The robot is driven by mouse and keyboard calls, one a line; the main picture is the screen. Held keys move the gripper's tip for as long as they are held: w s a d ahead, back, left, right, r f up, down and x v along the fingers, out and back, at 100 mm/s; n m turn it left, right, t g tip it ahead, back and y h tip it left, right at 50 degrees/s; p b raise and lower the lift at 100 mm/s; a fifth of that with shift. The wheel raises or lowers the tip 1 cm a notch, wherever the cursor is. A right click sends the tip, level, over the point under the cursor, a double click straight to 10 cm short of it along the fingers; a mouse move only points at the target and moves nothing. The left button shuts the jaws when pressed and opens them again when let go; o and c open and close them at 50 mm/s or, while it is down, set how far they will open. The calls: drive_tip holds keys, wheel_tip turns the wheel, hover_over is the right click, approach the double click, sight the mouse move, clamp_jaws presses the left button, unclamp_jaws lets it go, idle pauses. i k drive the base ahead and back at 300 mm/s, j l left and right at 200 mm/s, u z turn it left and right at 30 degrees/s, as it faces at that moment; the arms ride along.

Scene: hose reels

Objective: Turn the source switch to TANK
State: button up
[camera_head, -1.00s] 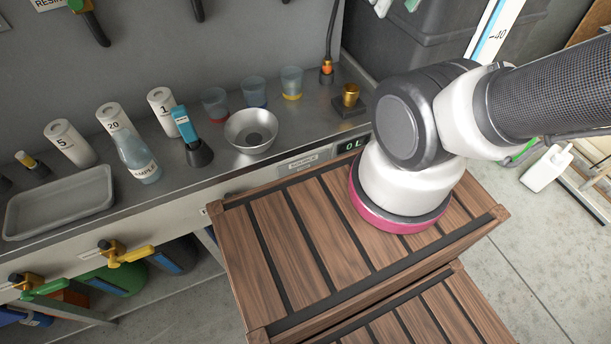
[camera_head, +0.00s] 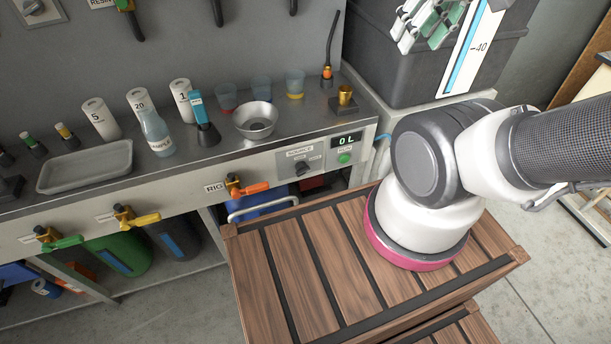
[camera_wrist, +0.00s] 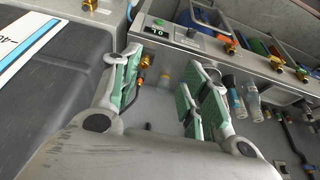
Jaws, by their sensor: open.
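The source switch (camera_head: 302,169) is a small dark knob on the bench's front panel, under a SOURCE label (camera_head: 300,151). Its small position labels are too small to read, and I cannot tell which way it points. My gripper (camera_head: 430,22) is at the top of the head view, in front of the dark tank, open and empty. It is up and to the right of the switch, well apart from it. In the wrist view my gripper (camera_wrist: 163,95) shows green-padded fingers spread apart, with the bench panel beyond them.
A lit display (camera_head: 348,140) reads 0 L above a green button (camera_head: 345,158). An orange-handled RIG valve (camera_head: 245,187) is left of the switch. A slatted wooden crate (camera_head: 300,262) stands below the panel. A dark tank (camera_head: 385,70) stands right. Cups and a bowl (camera_head: 256,120) stand on the bench.

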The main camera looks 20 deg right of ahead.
sight(300, 167)
drive_tip(key=j+z, duration=0.1)
drive_tip(key=j, duration=0.85)
drive_tip(key=k+j+z, duration=0.1)
drive_tip(key=j, duration=0.8)
drive_tip(key=j+z, duration=0.25)
drive_tip(key=k+j+z, duration=0.2)
drive_tip(key=i, duration=0.05)
